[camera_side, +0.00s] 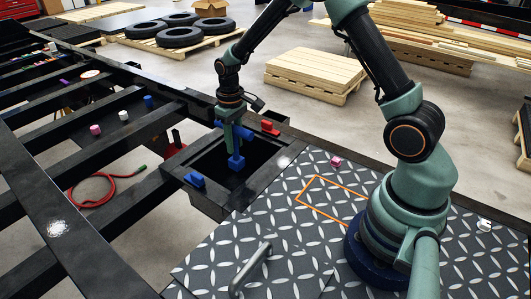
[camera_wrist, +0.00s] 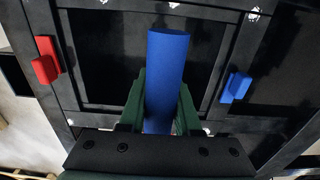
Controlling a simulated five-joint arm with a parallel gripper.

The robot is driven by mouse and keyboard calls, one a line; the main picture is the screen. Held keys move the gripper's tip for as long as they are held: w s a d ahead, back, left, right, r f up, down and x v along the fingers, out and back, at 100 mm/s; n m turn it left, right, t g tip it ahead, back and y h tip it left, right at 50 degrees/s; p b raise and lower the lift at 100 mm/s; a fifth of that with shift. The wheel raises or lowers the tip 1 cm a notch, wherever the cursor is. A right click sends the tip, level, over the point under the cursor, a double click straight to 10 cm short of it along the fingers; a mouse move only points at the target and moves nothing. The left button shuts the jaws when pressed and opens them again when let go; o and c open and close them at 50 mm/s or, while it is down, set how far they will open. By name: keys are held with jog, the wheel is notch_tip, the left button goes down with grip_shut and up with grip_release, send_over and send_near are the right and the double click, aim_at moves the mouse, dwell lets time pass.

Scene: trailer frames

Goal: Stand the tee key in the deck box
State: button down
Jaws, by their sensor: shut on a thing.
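The blue tee key (camera_side: 236,163) hangs roughly upright below my gripper (camera_side: 232,142), over or inside the mouth of the deck box. My gripper is shut on it; its green fingers hide part of the key. In the wrist view the key (camera_wrist: 168,68) shows as a blue bar between the two fingers (camera_wrist: 161,108). The deck box (camera_side: 205,201) is a black, open-topped box set beside the tread plate deck, dark inside. I cannot tell whether the key's lower end touches the bottom.
A red block (camera_side: 270,128) and a blue block (camera_side: 194,179) sit on opposite sides of the box rim. The tread plate (camera_side: 290,240) has a handle (camera_side: 250,270) and a small pink piece (camera_side: 336,161). Black frame rails with open gaps lie left; a red hose (camera_side: 100,203) lies below.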

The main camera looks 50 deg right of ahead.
jog(key=f, duration=0.2)
jog(key=w+d+f, duration=0.1)
jog(key=f, duration=0.3)
jog(key=shift+w+d+f, duration=0.25)
jog(key=shift+w+d, duration=0.05)
jog(key=shift+w, duration=0.05)
notch_tip(320, 180, down, 7)
jog(key=shift+f, duration=0.55)
dwell(0.7)
jog(key=c, duration=0.5)
grip_release()
